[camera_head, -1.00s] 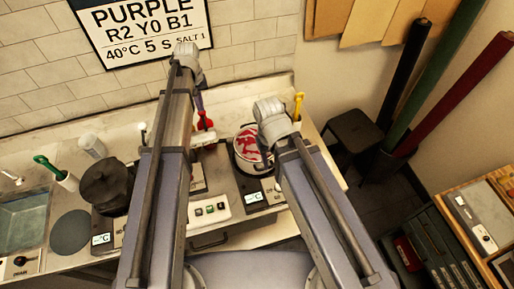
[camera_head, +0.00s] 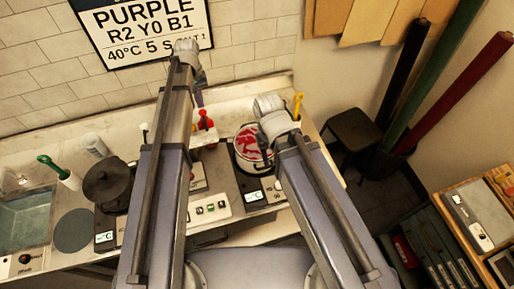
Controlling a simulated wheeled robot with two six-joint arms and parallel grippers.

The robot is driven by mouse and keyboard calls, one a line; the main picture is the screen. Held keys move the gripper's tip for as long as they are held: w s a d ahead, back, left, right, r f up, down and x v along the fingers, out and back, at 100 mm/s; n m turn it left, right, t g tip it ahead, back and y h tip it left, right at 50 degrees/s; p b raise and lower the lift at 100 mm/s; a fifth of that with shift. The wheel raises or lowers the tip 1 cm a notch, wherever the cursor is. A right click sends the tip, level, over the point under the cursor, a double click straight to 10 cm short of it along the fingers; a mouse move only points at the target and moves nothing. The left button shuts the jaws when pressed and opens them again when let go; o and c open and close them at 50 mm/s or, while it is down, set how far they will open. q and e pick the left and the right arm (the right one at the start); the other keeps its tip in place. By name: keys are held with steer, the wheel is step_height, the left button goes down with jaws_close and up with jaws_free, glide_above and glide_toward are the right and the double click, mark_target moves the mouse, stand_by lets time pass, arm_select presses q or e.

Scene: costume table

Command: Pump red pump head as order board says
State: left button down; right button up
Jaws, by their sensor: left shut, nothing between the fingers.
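The order board (camera_head: 145,30) on the wall reads PURPLE, R2 Y0 B1, 40°C 5 S and a partly covered line ending in 1. The red pump head (camera_head: 205,121) stands at the back of the counter, beside my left arm; its lower parts are partly hidden. My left gripper (camera_head: 199,101) is shut and empty, pointing down just above the red pump head, with a small gap showing. My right gripper (camera_head: 265,153) is over the round white vessel with red contents (camera_head: 247,143); my arm hides its fingers, so I cannot tell its state.
A green-handled tool (camera_head: 52,166) and a sink (camera_head: 23,220) are farther left. A yellow-topped item (camera_head: 298,104) stands behind my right arm. A black stool (camera_head: 354,130) and leaning rolls are at the right.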

arm_select(q)
step_height(320, 180, up, 5)
steer(key=p, duration=0.4)
arm_select(e)
step_height(320, 180, up, 5)
arm_select(q)
steer(key=shift+f, duration=0.1)
